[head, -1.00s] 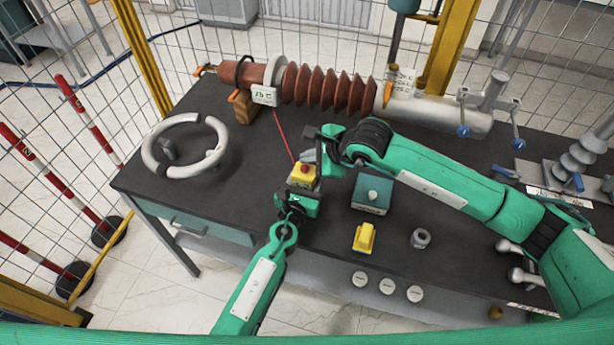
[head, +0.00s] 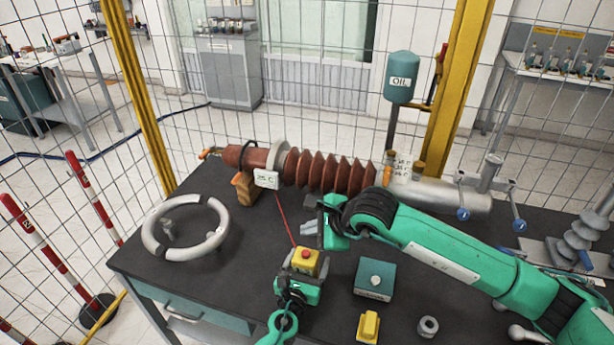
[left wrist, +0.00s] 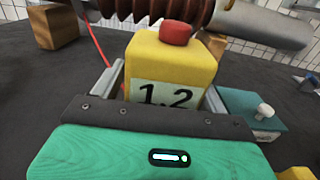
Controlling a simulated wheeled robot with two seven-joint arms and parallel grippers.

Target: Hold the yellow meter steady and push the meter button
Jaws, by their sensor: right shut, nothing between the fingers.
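The yellow meter (head: 305,262) with a red button (head: 305,254) on top stands on the dark table. In the left wrist view the meter (left wrist: 172,68) is upright and its display reads 1.2; its red button (left wrist: 177,33) is uncovered. My left gripper (head: 302,270) has its fingers on both sides of the meter and is shut on it. My right gripper (head: 312,228) is shut and empty, above and beyond the meter, apart from the button.
A brown ribbed bushing (head: 325,172) with a white display tag (head: 266,179) lies behind. A grey ring (head: 153,232) lies left. A teal box (head: 375,279), a yellow block (head: 368,326) and a nut (head: 428,326) are to the right.

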